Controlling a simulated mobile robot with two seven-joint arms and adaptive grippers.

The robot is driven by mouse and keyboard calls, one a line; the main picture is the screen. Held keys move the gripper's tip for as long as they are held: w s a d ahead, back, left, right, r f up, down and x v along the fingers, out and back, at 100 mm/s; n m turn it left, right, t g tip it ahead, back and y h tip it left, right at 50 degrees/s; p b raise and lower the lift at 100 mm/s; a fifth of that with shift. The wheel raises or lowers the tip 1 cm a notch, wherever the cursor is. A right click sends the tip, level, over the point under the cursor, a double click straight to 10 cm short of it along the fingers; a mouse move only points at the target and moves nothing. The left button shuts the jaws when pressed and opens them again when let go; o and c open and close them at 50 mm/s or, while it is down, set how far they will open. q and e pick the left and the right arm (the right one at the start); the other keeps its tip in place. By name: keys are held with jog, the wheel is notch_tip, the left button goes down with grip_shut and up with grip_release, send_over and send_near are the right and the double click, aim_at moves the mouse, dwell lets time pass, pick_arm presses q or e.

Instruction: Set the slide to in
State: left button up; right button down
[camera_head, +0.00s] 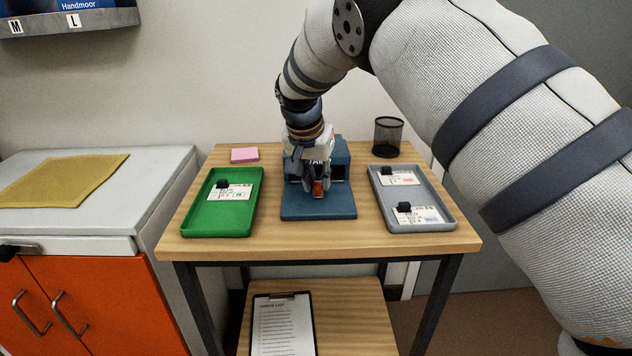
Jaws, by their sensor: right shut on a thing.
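A blue device (340,150) stands at the back middle of the wooden table, with a flat blue plate (318,212) reaching forward from it. My right gripper (317,187) comes down in front of the device, over the plate. It is shut on a small red part (318,188), of which only a little shows between the fingers. The gripper and wrist hide most of the device's front, so I cannot tell the slide's exact position. My left gripper is not in view.
A green tray (187,222) with a labelled card and black clip is at the left. A grey tray (450,224) with two such cards is at the right. A pink pad (244,155) and a black mesh cup (388,137) stand behind. A clipboard (283,325) lies on the lower shelf.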

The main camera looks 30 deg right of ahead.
jog(key=c, duration=1.9)
grip_release()
jog(key=shift+w+d, duration=0.1)
jog(key=o, duration=0.5)
jog(key=shift+w+f, duration=0.1)
jog(key=shift+w, duration=0.05)
jog(key=v, duration=1.2)
